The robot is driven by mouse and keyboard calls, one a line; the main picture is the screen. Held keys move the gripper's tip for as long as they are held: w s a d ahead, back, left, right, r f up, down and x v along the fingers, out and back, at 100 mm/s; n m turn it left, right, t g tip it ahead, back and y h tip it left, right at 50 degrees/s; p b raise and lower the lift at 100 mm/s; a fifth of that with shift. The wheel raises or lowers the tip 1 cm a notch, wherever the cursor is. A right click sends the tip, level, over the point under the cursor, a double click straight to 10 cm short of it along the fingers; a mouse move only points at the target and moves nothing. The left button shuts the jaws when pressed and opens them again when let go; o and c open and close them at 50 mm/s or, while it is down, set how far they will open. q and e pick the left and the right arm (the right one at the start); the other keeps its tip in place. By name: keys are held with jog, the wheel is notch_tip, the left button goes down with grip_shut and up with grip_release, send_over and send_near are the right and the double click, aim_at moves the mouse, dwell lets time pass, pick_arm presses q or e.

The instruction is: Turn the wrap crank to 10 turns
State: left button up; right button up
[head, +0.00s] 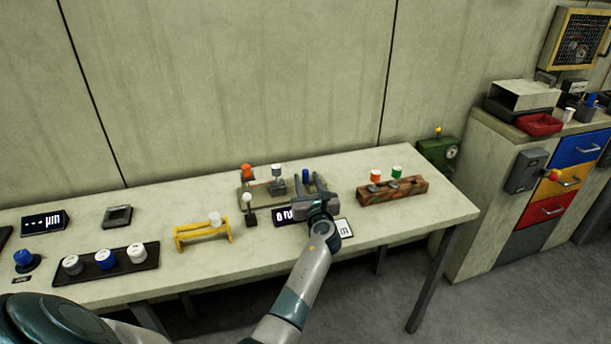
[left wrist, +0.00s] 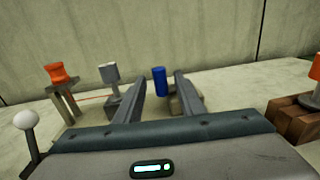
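A blue upright handle (head: 306,175), which looks like the crank's grip, stands at the right end of a low winding fixture (head: 259,187) on the bench. My left gripper (head: 309,184) is open over this end of the fixture. In the left wrist view the blue handle (left wrist: 159,81) shows between the two spread fingers, with gaps on both sides. The fixture also carries an orange spool (head: 247,171) and a grey post (head: 278,173). A dark display (head: 285,216) in front is partly hidden by my arm, so its full reading is hidden. My right gripper is not in view.
A wooden block (head: 392,191) with orange and green-topped spools stands close on the right. A white-knobbed lever (head: 249,207) and a yellow stand (head: 203,234) are to the left. A black tray (head: 105,265) with several spools lies further left.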

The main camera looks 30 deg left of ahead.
pick_arm(q)
jog(key=shift+x, duration=1.05)
jog(key=shift+w+a, duration=0.2)
jog(key=shift+w, duration=0.05)
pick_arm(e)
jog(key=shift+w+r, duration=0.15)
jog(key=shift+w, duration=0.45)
